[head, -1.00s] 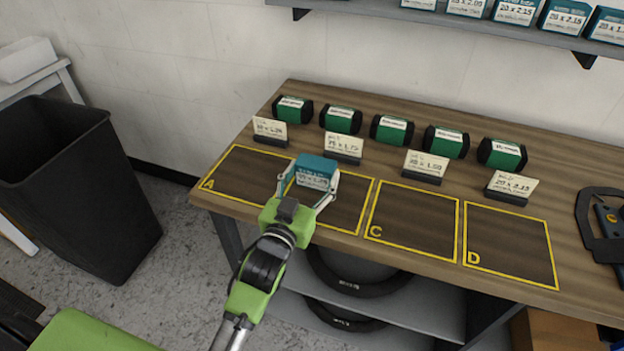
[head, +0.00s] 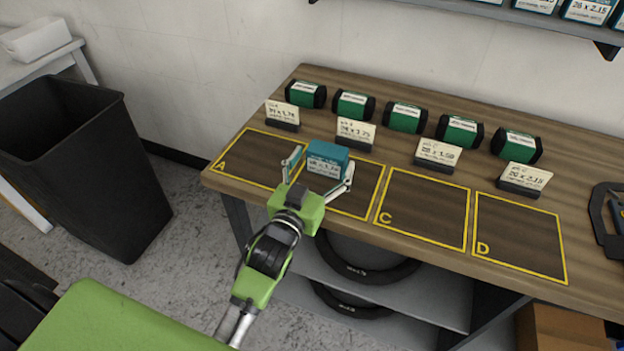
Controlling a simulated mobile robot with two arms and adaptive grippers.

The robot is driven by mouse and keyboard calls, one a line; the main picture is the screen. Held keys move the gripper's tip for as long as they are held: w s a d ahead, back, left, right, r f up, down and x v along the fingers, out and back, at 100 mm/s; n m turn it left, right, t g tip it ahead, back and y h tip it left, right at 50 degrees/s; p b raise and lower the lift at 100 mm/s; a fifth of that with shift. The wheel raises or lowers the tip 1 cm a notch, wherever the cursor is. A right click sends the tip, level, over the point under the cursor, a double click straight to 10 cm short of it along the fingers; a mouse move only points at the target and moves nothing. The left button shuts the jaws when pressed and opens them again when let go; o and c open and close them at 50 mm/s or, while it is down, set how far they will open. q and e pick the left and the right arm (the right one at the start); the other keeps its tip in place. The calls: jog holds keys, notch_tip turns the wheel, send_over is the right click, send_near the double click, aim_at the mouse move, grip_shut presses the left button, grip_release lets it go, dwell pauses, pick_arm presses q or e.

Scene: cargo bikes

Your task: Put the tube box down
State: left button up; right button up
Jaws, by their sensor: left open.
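The tube box (head: 326,158) is teal with a white printed label. It sits at the workbench (head: 420,130), in the back part of the yellow-outlined square between A (head: 245,157) and C (head: 424,209); that square's letter is hidden. My left gripper (head: 318,178) is open, with one finger at each side of the box and a gap visible at the sides. Whether the fingers touch the box cannot be told. My right gripper is not in view.
Several green-and-black rolls (head: 405,117) and white label cards (head: 438,152) line the bench behind the squares. Squares A, C and D (head: 518,236) are empty. A black bin (head: 80,170) stands left; a shelf with boxes (head: 520,14) hangs above.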

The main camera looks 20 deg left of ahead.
pick_arm(q)
jog(key=s+b, duration=0.1)
jog(key=s, duration=0.9)
jog(key=shift+a+f, duration=0.1)
jog(key=shift+a, duration=0.05)
jog(key=shift+s, duration=0.7)
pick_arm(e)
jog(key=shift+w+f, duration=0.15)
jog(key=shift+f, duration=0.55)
